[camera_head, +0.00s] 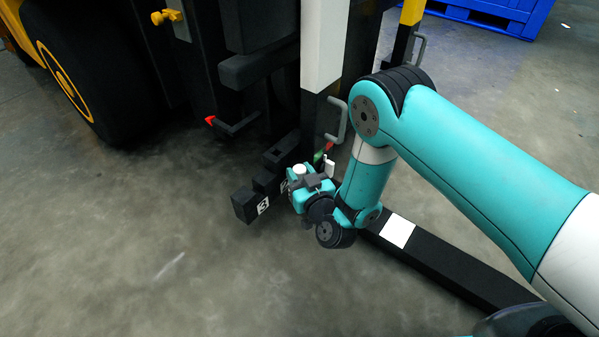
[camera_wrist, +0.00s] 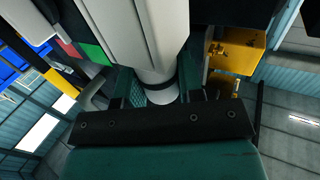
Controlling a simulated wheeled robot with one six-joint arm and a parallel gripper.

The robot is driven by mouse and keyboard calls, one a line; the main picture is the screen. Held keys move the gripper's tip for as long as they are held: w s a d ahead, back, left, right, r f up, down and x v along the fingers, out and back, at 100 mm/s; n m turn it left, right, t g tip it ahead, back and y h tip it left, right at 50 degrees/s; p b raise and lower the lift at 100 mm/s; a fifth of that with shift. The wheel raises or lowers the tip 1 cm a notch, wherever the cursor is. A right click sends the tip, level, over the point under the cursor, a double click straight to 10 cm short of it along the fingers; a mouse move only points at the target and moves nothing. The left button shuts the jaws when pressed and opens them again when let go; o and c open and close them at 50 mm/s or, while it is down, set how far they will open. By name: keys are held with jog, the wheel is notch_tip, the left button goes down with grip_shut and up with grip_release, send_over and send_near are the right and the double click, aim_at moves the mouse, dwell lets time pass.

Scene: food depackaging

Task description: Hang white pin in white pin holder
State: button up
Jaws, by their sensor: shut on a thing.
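My gripper (camera_head: 308,184) is low beside the black frame of the machine, shut on the white pin. The wrist view shows the white pin (camera_wrist: 158,40) as a thick pale cylinder with a dark ring low on it, between the two fingers of my gripper (camera_wrist: 163,92). Only a small round white end of the pin (camera_head: 299,169) shows in the head view. Small green (camera_head: 318,158), red (camera_head: 330,147) and white (camera_head: 329,166) pieces sit just behind my gripper. I cannot tell for sure which part is the white pin holder, or whether the pin touches it.
A black block (camera_head: 244,206) with a number label stands left of my gripper. A white-and-black post (camera_head: 324,40) and a grey handle (camera_head: 336,118) are behind it. A red-tipped bar (camera_head: 233,128) juts out at left. The floor (camera_head: 190,260) at front left is clear.

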jog(key=shift+f, duration=0.15)
jog(key=o, duration=1.1)
jog(key=p+v, duration=1.7)
jog(key=p, duration=0.6)
jog(key=shift+s+d+p, duration=0.1)
jog(key=shift+s+p, duration=0.1)
jog(key=shift+p, duration=0.2)
